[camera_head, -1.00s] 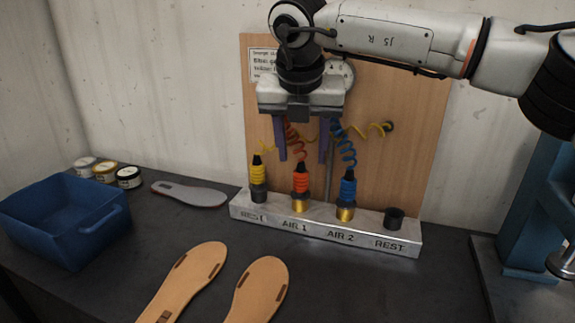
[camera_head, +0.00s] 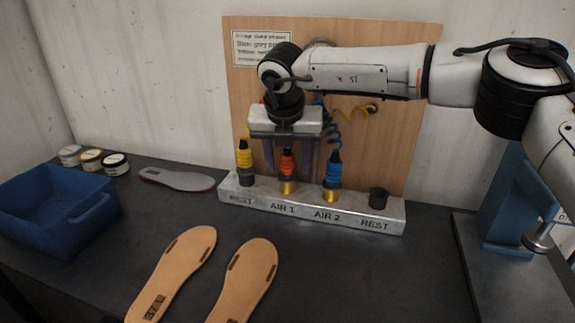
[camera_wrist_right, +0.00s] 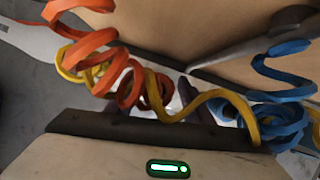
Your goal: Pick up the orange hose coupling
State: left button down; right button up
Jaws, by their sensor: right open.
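The orange hose coupling (camera_head: 287,165) stands upright in the brass AIR 1 socket of the metal rack in the head view. My right gripper (camera_head: 289,172) points down over it, open, with one purple finger to each side of the coupling in the picture. Whether the fingers touch it I cannot tell. The coupling's top is partly hidden by the gripper. In the right wrist view the orange coiled hose (camera_wrist_right: 125,75) crosses close to the gripper, and the coupling itself is hidden. My left gripper is not in view.
A yellow coupling (camera_head: 244,155) stands in the left REST holder, a blue coupling (camera_head: 333,170) in AIR 2. The right REST holder (camera_head: 378,198) is empty. A yellow hose (camera_wrist_right: 210,100) and a blue hose (camera_wrist_right: 280,90) hang close by. Sandal soles (camera_head: 180,265) lie in front.

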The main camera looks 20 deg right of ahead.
grip_shut()
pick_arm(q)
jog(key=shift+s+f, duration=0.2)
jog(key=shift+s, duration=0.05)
pick_arm(e)
jog(key=shift+r, duration=0.15)
notch_tip(320, 180, up, 10)
jog(key=shift+f, duration=0.1)
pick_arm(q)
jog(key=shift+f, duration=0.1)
